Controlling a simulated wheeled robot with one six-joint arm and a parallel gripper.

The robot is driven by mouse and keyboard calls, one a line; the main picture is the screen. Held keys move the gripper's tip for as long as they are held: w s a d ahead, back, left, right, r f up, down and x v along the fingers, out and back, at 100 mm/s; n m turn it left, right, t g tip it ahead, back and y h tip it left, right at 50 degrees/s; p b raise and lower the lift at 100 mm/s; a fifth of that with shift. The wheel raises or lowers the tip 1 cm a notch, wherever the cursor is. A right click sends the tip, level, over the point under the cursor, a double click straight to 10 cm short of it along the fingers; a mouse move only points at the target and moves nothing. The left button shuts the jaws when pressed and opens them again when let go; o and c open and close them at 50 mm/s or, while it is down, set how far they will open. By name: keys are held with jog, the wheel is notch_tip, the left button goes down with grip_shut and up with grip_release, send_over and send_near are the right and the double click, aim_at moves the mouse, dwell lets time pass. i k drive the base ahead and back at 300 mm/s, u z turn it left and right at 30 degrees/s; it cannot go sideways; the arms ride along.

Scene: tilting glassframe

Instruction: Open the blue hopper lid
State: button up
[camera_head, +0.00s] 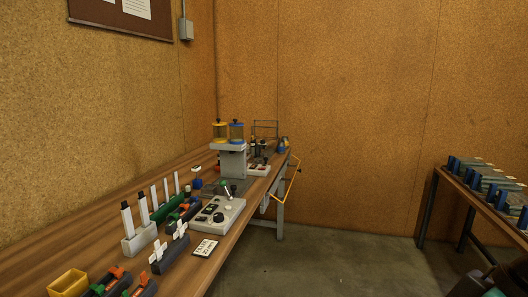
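The blue hopper (237,133) stands at the far end of the long wooden bench, next to a yellow hopper on its left. It is a small clear cylinder with blue parts. Its blue lid (237,125) appears to sit level on top, with a small dark knob. The hopper is small in the picture, so fine details of the lid are hard to tell. Both hoppers sit on a grey stand (233,160).
The bench (105,258) holds a control box (217,216), a yellow bin (68,283) and other fixtures. A yellow frame (293,180) juts from its right side. Another loaded table (490,205) stands at right. The floor (335,265) between them is clear.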

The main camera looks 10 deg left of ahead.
aim_at(233, 124)
jog(key=i, duration=0.55)
jog(key=u, duration=0.8)
jog(key=k, duration=0.6)
jog(key=z, duration=0.4)
jog(key=i, duration=1.6)
jog(key=u, duration=0.6)
